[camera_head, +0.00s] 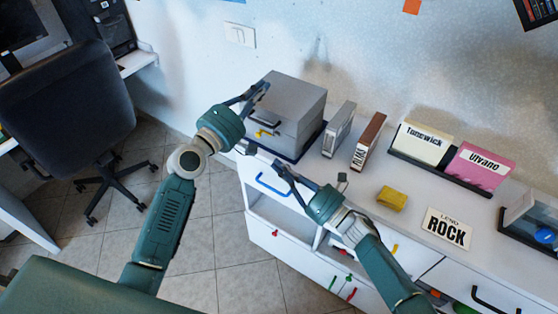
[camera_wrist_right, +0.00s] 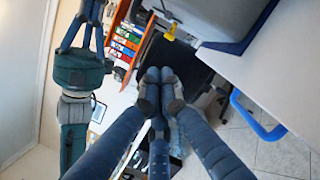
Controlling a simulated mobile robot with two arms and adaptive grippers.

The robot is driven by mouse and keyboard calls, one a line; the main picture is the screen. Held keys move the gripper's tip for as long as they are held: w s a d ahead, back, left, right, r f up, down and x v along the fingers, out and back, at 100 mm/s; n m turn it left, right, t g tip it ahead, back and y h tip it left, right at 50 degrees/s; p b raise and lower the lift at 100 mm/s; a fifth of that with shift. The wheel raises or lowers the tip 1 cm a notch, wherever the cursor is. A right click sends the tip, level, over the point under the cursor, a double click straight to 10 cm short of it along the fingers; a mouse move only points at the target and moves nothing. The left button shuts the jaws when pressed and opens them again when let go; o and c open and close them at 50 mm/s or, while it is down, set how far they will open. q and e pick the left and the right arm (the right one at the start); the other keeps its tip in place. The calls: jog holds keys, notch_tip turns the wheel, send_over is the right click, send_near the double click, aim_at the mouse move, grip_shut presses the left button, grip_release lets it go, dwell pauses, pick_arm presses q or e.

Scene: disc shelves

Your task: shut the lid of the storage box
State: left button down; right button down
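The grey storage box (camera_head: 299,106) stands on a dark blue base at the left end of the white cabinet. Its flat lid (camera_head: 291,90) looks down on the body; I cannot tell whether it is fully shut. A yellow latch (camera_head: 265,133) shows on its front. My left gripper (camera_head: 264,87) has its fingers together at the box's upper left edge and hides part of it. My right gripper (camera_head: 278,165) is in front of the box, lower down, empty. Its fingertips meet in the right wrist view (camera_wrist_right: 160,76), where part of the box (camera_wrist_right: 222,16) shows.
A grey binder (camera_head: 338,130) and a brown one stand right of the box. A cream box (camera_head: 423,142), a pink box (camera_head: 480,165), a yellow object (camera_head: 391,198) and a ROCK sign (camera_head: 447,229) are farther right. A blue drawer handle (camera_head: 273,186) sticks out below. A chair (camera_head: 70,100) stands left.

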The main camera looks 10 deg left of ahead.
aim_at(264, 133)
jog(key=w+a+r, duration=0.4)
jog(key=w+a, duration=0.1)
jog(key=a, duration=0.1)
jog(key=shift+w+r, duration=0.4)
pick_arm(q)
jog(key=shift+a, duration=0.1)
pick_arm(e)
jog(key=shift+a, duration=0.1)
pick_arm(q)
jog(key=c, duration=1.7)
grip_release()
pick_arm(e)
jog(key=shift+r, duration=0.7)
